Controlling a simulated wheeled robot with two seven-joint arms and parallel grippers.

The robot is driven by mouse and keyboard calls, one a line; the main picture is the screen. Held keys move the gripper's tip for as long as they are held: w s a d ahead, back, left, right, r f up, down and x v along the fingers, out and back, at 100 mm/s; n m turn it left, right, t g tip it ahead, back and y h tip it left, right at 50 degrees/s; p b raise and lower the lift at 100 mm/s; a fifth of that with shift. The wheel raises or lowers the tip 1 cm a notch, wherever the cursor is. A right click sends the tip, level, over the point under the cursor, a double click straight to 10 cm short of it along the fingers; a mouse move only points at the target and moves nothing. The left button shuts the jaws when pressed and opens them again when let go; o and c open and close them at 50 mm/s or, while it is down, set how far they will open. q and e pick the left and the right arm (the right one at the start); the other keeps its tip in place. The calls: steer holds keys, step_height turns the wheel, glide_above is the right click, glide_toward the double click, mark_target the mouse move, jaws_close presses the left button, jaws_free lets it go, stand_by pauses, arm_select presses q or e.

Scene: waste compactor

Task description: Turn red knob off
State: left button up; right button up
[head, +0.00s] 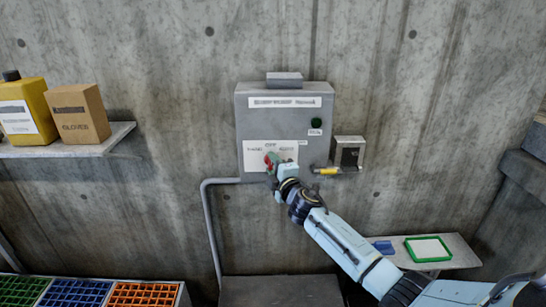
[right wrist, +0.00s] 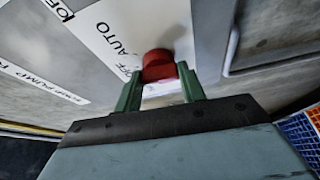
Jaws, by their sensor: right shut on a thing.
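The red knob (right wrist: 158,66) sits on a white label plate with OFF and AUTO markings in the right wrist view. In the head view the red knob (head: 271,160) is partly hidden by my right gripper (head: 277,164) at the lower left of the grey control box (head: 245,130). The green fingers of my right gripper (right wrist: 160,90) stand on either side of the knob and are shut on it. The exact pointing direction of the knob is hard to tell. My left gripper is not in view.
A dark green button (head: 316,123) is on the box. A small metal box (head: 348,150) with a yellow-handled item (head: 327,171) is to its right. A shelf at left holds a yellow jug (head: 32,108) and a gloves box (head: 77,114). A pipe (head: 207,220) runs below.

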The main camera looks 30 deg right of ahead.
steer(key=shift+n+p, duration=0.5)
steer(key=shift+p, duration=0.05)
steer(key=o, duration=1)
steer(key=shift+s, duration=0.15)
steer(key=s, duration=0.4)
steer(key=s+a, duration=0.1)
steer(key=s, duration=0.3)
steer(key=s+a, duration=0.1)
steer(key=s, duration=0.4)
steer(key=shift+b, duration=0.4)
